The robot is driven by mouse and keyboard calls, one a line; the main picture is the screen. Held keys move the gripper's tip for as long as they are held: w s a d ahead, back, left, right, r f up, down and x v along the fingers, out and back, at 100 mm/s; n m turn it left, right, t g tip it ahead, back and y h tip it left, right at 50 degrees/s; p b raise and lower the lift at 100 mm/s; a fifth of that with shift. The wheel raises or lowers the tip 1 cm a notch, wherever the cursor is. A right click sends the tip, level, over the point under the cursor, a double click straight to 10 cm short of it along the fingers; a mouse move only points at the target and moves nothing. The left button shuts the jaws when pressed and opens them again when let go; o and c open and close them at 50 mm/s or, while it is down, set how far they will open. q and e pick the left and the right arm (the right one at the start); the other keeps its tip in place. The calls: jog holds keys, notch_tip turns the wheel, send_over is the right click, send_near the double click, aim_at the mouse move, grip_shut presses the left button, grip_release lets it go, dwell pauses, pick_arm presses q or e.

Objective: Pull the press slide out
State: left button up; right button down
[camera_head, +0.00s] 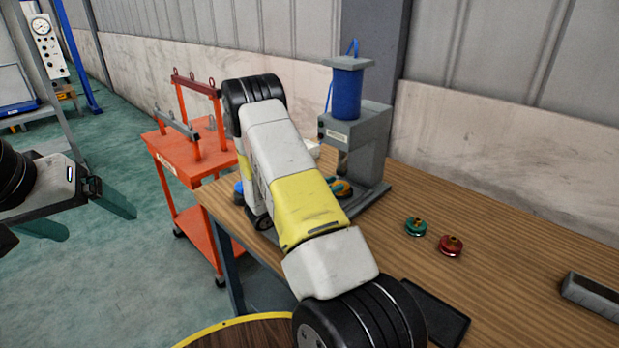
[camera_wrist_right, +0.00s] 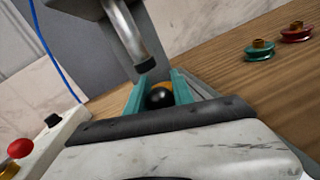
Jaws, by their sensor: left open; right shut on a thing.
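The press (camera_head: 358,150) is a grey frame with a blue cylinder on top, at the back of the wooden table; its ram (camera_wrist_right: 125,35) shows above my gripper in the right wrist view. My right gripper (camera_wrist_right: 157,92) is shut on a black ball knob (camera_wrist_right: 158,99), the press slide's handle as far as I can tell. An orange-yellow part (camera_wrist_right: 165,86) shows just behind the knob. The rest of the slide is hidden. My left gripper (camera_head: 86,214) is open and empty, left of the table above the floor.
A green pulley wheel (camera_head: 416,227) and a red one (camera_head: 451,245) lie on the table right of the press. An orange cart (camera_head: 180,153) stands left. A control box with a red button (camera_wrist_right: 20,148) is beside my right gripper.

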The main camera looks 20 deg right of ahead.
jog(key=shift+a, duration=0.1)
dwell(0.8)
jog(key=s+a, duration=0.2)
jog(key=a, duration=0.3)
jog(key=s+a, duration=0.2)
jog(key=a, duration=0.4)
jog(key=s+a, duration=0.3)
jog(key=a, duration=0.2)
jog(key=shift+a, duration=0.4)
jog(key=c, duration=1.1)
grip_release()
jog(key=a, duration=0.2)
jog(key=s+a, duration=0.1)
jog(key=a, duration=0.4)
jog(key=shift+s+a, duration=0.25)
jog(key=shift+a, duration=0.1)
